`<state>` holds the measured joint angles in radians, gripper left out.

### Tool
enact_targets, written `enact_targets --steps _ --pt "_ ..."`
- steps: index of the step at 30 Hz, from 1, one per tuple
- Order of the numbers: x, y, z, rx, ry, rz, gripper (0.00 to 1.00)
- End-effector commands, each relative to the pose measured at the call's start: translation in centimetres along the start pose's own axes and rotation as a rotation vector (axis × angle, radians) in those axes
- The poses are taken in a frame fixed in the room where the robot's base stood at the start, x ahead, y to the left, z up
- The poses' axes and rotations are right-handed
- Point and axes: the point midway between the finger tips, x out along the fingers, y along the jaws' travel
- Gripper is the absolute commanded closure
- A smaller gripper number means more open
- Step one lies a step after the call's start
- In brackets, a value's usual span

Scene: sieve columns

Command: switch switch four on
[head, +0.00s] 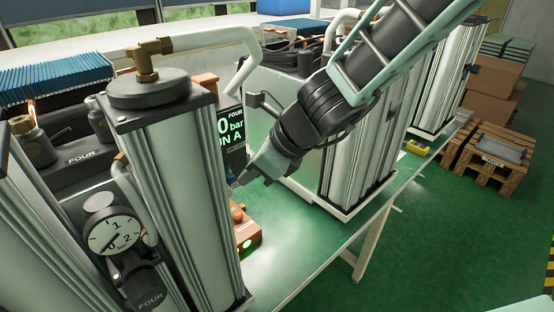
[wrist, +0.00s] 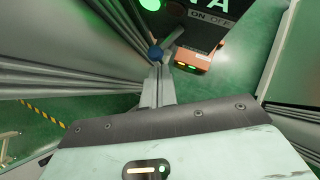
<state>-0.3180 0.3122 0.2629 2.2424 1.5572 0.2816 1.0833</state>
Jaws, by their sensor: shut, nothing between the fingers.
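My gripper (head: 238,184) is shut and empty, pointing down just above the box. The lever's position is not clear.
The front column marked FOUR (head: 170,190) stands close left of my gripper, with a gauge (head: 113,235). Another column (head: 355,160) stands to the right.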

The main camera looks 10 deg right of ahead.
Motion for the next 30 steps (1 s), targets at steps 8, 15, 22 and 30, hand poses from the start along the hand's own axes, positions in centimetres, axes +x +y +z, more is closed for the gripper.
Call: enact_targets --steps 8,15,22,30 --pt "-0.1 -0.3 0.0 -0.004 0.000 0.003 1.00" --pt "0.0 -1.2 0.3 -0.004 0.001 0.004 1.00" --pt "0.2 -1.8 0.5 -0.005 0.000 0.004 1.00" --pt "0.2 -1.8 0.4 -0.006 0.000 0.004 1.00"
